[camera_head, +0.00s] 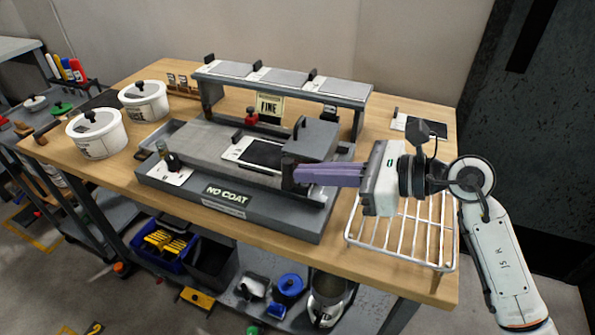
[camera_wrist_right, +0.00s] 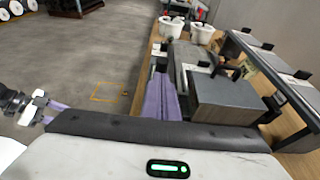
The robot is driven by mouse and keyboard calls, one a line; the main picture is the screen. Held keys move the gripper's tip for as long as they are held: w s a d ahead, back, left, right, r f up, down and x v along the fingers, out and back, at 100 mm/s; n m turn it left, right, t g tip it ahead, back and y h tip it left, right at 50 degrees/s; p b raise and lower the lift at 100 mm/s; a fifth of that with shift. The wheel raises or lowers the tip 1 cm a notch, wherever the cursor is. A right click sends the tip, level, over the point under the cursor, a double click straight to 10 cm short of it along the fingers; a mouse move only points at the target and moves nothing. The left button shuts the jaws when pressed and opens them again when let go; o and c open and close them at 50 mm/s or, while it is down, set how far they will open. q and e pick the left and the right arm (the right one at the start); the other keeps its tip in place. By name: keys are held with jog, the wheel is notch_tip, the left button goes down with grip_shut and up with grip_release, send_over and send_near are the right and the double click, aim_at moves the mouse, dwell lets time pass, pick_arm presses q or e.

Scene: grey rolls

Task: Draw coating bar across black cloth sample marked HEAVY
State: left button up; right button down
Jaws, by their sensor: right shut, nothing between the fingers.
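A black cloth sample (camera_head: 268,153) on a white backing lies on the grey bed (camera_head: 205,140) of the coating rig; its marking is too small to read. A grey block (camera_head: 316,138) with a dark upright handle stands at the bed's right end; it also shows in the right wrist view (camera_wrist_right: 230,97). I cannot tell which part is the coating bar. My right gripper (camera_head: 297,173) is shut and empty, its purple fingers at the block's front side beside a dark piece; contact is unclear. My left gripper (camera_wrist_right: 58,110) shows small at the left of the right wrist view; its opening is unclear.
A raised shelf (camera_head: 350,88) with several grey panels and a FINE sign (camera_head: 269,106) stands behind the bed. Two white pots (camera_head: 97,136) are at left. A wire rack (camera_head: 405,235) lies under my right arm. A bottle (camera_head: 172,162) stands on the rig's front left.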

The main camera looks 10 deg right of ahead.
jog(key=shift+w+a, duration=0.15)
jog(key=shift+a, duration=0.1)
jog(key=w+a, duration=0.3)
jog(key=a, duration=0.2)
jog(key=shift+w+a+p, duration=0.3)
jog(key=shift+w+a, duration=0.05)
jog(key=shift+w, duration=0.05)
dwell(1.3)
jog(key=shift+w+a, duration=2.45)
jog(key=shift+a, duration=1.1)
jog(key=s+d, duration=0.2)
jog(key=d, duration=0.1)
jog(key=shift+s+d+p, duration=0.15)
jog(key=shift+d+p, duration=0.05)
jog(key=shift+p, duration=0.1)
